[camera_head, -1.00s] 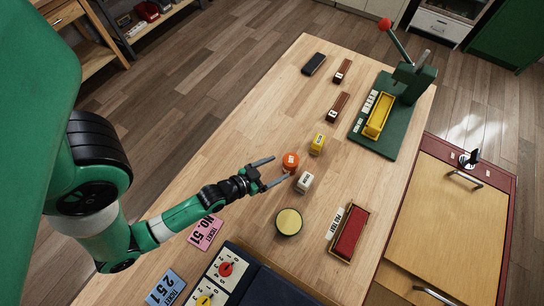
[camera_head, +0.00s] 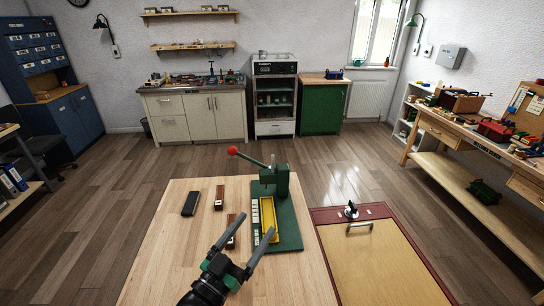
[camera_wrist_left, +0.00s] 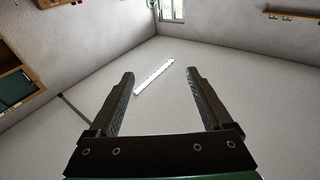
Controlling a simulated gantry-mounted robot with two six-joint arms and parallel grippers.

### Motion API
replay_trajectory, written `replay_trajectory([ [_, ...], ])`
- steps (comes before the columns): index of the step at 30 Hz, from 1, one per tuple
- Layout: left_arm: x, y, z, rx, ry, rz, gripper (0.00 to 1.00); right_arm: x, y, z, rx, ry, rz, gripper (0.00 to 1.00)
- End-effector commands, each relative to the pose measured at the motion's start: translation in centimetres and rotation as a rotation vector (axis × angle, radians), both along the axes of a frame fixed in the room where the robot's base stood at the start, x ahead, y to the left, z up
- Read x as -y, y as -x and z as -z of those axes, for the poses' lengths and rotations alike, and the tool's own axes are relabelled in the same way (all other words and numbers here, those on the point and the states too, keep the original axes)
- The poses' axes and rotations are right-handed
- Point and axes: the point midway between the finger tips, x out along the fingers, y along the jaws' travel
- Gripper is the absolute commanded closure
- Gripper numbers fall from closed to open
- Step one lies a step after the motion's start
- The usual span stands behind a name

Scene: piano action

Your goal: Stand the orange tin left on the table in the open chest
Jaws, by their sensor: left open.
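My left gripper (camera_head: 246,236) is open, with nothing between its fingers. In the head view it hangs over the near part of the wooden table (camera_head: 165,250), its fingers pointing away. In the left wrist view the empty fingers (camera_wrist_left: 160,76) point up at the ceiling, with a white light strip beyond. The orange tin is in neither current view. I cannot make out an open chest; a maroon-edged case with a wooden panel (camera_head: 385,265) and a handle stands right of the table. My right gripper does not show.
A green press (camera_head: 275,182) with a red-knobbed lever stands on the table, a yellow tray (camera_head: 268,218) on its base. A dark case (camera_head: 190,203) and small brown blocks (camera_head: 219,197) lie to its left. A workbench (camera_head: 465,150) stands far right. Open floor lies beyond.

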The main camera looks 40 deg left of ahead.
Motion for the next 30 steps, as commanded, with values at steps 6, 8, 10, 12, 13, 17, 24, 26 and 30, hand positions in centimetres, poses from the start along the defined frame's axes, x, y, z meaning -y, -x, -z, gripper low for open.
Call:
replay_trajectory([
  [6, 8.0, 0.3, -24.0, 0.411, -0.051, 0.168, 0.16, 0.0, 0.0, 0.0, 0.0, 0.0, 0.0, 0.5],
  [8, 9.7, 2.0, -28.6, 0.495, -0.052, 0.201, 0.16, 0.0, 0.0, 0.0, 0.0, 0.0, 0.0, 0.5],
  [10, 11.0, 4.0, -32.4, 0.572, -0.05, 0.231, 0.16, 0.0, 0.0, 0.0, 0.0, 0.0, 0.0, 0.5],
  [12, 11.8, 5.5, -34.7, 0.619, -0.047, 0.249, 0.16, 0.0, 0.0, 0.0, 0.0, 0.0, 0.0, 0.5],
  [13, 12.0, 5.8, -35.3, 0.631, -0.046, 0.254, 0.16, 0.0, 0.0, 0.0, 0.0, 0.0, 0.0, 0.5],
  [17, 12.2, 6.4, -36.0, 0.646, -0.045, 0.26, 0.16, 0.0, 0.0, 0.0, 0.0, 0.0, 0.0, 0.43],
  [24, 12.2, 6.3, -35.9, 0.644, -0.045, 0.258, 0.16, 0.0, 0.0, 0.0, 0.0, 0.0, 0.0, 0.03],
  [26, 12.1, 6.3, -35.9, 0.643, -0.045, 0.258, 0.16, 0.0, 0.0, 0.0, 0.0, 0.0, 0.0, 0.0],
  [30, 12.1, 6.2, -35.9, 0.643, -0.045, 0.258, 0.16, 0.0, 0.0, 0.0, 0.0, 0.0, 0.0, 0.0],
])
